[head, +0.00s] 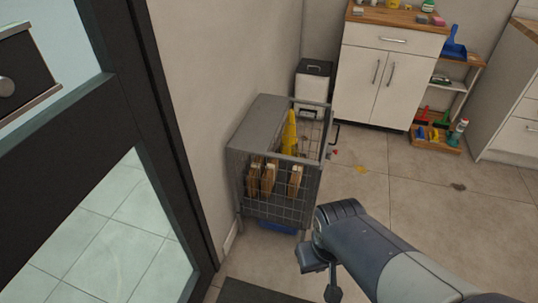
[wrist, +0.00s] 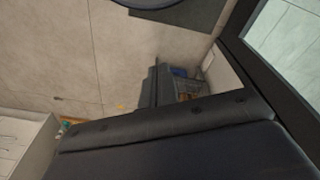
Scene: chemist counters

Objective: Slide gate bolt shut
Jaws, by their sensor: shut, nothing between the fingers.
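No part is plainly a gate bolt in either view. The wire cage cart (head: 283,205) stands against the wall in the head view. A thin dark bar with a small red tip (head: 335,152) shows at its right side; I cannot tell whether this is the bolt. The cart also shows small in the wrist view (wrist: 190,88), partly hidden.
A dark-framed glass door (head: 150,130) stands at the left. Tiled floor (head: 410,190) right of the cart is mostly clear.

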